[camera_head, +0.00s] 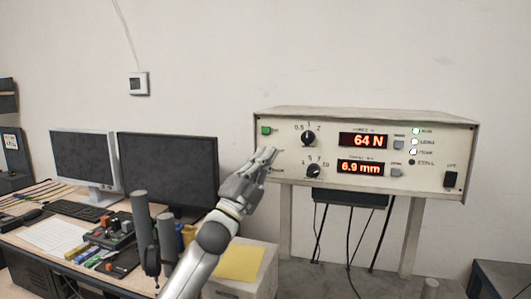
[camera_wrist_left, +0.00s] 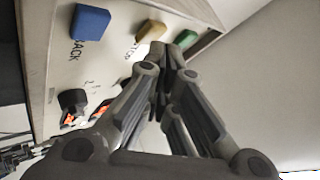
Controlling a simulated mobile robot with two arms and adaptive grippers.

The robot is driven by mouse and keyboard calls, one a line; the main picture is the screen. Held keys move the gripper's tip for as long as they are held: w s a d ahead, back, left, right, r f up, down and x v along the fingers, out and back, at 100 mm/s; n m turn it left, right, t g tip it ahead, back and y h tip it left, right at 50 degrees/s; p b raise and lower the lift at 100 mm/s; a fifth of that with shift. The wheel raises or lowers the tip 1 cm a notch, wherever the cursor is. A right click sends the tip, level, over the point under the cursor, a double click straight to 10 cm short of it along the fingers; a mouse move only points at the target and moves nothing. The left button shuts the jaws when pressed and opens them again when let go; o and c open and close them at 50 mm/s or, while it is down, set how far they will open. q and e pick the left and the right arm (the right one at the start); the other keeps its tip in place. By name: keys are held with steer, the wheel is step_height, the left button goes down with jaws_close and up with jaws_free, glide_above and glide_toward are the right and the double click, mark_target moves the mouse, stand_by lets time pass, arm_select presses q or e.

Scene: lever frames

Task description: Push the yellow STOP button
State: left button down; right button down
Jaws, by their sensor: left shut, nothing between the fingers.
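The yellow STOP button (camera_wrist_left: 150,31) shows in the left wrist view on the panel of the cream instrument box (camera_head: 440,140), between a blue button (camera_wrist_left: 91,22) marked BACK and a green button (camera_wrist_left: 186,39). In the head view the green button (camera_head: 266,130) shows at the panel's upper left, while my left gripper hides the yellow and blue ones. My left gripper (camera_head: 268,154) is shut and empty, its fingertips just in front of the panel's left side. In the wrist view its tips (camera_wrist_left: 178,58) appear close below the yellow and green buttons; I cannot tell whether they touch.
Two knobs (camera_head: 308,138) (camera_head: 314,171), a lit display reading 64 N (camera_head: 363,141) and one reading 6.9 mm (camera_head: 360,168) lie right of the buttons. Monitors (camera_head: 168,170) and a cluttered desk (camera_head: 30,249) stand left.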

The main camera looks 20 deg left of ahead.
stand_by(0.4)
arm_select(q)
steer(key=shift+w, duration=0.35)
steer(key=shift+s, duration=0.15)
stand_by(0.5)
steer(key=shift+s, duration=0.65)
steer(key=s, duration=0.5)
steer(key=shift+a+p, duration=0.1)
steer(key=shift+p, duration=0.3)
stand_by(0.6)
